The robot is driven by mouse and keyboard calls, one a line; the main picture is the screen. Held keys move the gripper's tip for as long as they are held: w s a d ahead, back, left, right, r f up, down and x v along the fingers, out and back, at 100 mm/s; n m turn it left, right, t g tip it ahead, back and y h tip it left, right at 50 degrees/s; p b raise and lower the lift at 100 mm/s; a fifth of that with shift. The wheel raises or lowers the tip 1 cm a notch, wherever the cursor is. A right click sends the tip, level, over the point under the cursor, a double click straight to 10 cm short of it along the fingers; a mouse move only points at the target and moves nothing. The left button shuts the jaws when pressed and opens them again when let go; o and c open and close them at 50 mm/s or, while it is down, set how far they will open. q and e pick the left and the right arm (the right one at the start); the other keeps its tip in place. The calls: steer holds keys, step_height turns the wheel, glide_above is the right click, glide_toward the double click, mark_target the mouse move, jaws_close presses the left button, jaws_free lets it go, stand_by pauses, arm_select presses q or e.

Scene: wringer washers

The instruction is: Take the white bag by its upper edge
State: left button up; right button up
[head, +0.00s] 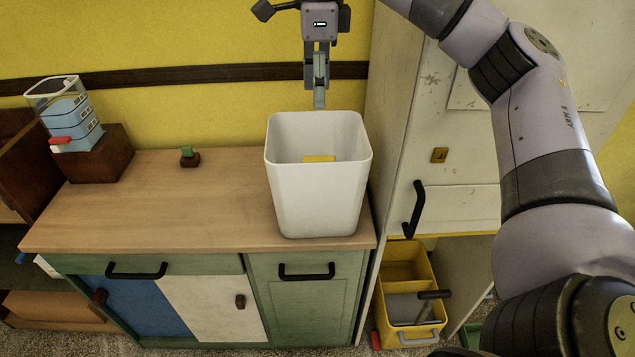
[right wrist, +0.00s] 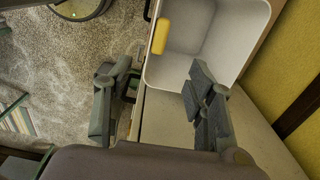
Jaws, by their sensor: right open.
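The white thing that best fits the bag is an open-topped white bin (head: 318,200), upright at the right end of the wooden counter. A yellow block (head: 319,158) shows inside it. My right gripper (head: 319,98) is above the bin's far rim, pointing down, seen edge-on in the head view. In the right wrist view the gripper (right wrist: 150,85) is open with nothing between its fingers. There the bin (right wrist: 225,45) lies ahead, and the right-hand finger overlaps its near edge in the picture. I cannot tell whether they touch. My left gripper is not in view.
The wooden counter (head: 135,215) is mostly clear left of the bin, with a small green-topped object (head: 189,156) near the wall. A clear-and-blue container (head: 70,115) stands at the left. A tall white cabinet (head: 450,208) is close on the right, above a yellow bucket (head: 408,290).

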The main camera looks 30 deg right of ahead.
mark_target(319, 158)
step_height(319, 158, down, 12)
steer(key=shift+r+b, duration=0.1)
steer(key=shift+b, duration=0.9)
steer(key=shift+s+d+f+p, duration=0.1)
steer(key=shift+f+p, duration=0.2)
steer(key=shift+f, duration=2.35)
jaws_close()
